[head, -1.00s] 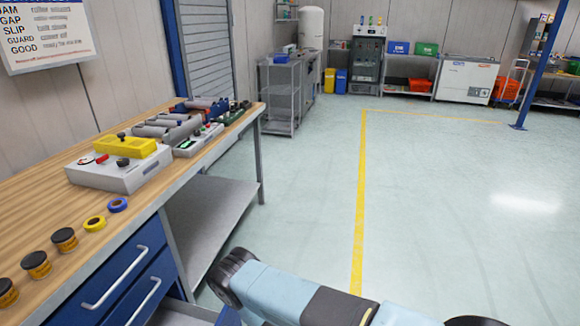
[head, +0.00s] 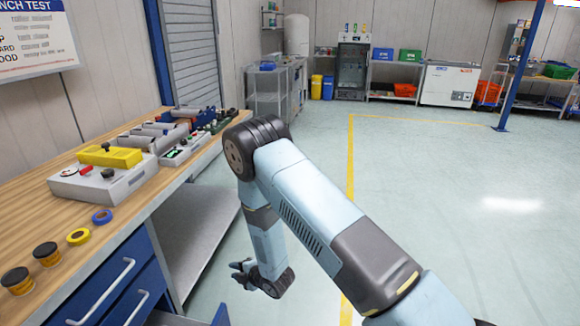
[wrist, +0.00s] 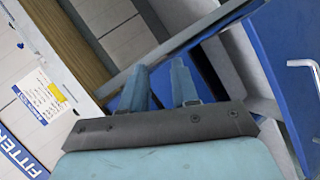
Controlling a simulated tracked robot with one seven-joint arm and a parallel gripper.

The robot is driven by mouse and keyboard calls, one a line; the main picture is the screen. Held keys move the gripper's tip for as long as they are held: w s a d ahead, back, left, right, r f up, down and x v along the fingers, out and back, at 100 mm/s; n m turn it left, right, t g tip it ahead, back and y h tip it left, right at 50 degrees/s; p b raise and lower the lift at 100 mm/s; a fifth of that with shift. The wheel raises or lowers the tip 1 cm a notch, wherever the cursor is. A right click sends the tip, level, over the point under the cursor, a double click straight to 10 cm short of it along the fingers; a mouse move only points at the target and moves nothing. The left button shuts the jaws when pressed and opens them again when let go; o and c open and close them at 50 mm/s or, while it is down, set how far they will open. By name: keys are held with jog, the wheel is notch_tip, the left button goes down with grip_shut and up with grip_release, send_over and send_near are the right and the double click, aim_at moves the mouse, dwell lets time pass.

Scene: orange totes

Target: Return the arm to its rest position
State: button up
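My arm reaches up from the bottom right of the head view, bends at a dark elbow and hangs down. My gripper (head: 238,271) is at its lower end, low over the floor beside the wooden workbench (head: 75,205). In the wrist view my gripper (wrist: 160,72) shows two blue-grey fingers with a gap between them, and nothing is seen held there.
Blue drawers (head: 105,285) with pale handles are under the bench, close to my gripper. A grey lower shelf (head: 198,225) is behind them. Tape rolls, dark-lidded jars and a yellow-topped device (head: 105,175) stand on the bench. The floor (head: 430,200) at right is clear.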

jog(key=w+d+r+m+t+h, duration=0.1)
jog(key=w+d+r+m, duration=0.15)
jog(key=r, duration=0.25)
jog(key=w+d+r+m+h, duration=0.1)
jog(key=w+d+r, duration=0.1)
jog(key=w+r, duration=0.3)
jog(key=d+r+m+h, duration=0.3)
jog(key=d+r+m, duration=0.2)
jog(key=d+r, duration=0.6)
jog(key=d+r+m+h, duration=0.2)
jog(key=d+r+m, duration=0.2)
jog(key=d+r, duration=0.75)
jog(key=s+d+r+m+h, duration=0.1)
jog(key=s+d+r+m, duration=0.25)
jog(key=s+r, duration=0.4)
jog(key=s+d+r+m+h, duration=0.1)
jog(key=s+d+r+m, duration=0.2)
jog(key=s+d+r, duration=0.45)
jog(key=s+d+r+m+g, duration=0.1)
jog(key=s+d+r+m, duration=0.1)
jog(key=s, duration=0.7)
jog(key=s+d+r+m+g+h, duration=0.1)
jog(key=s+d+r+m+g, duration=0.1)
jog(key=s, duration=0.8)
jog(key=r+m, duration=0.1)
jog(key=m, duration=0.1)
jog(key=shift+r+m, duration=0.3)
jog(key=shift+m, duration=0.1)
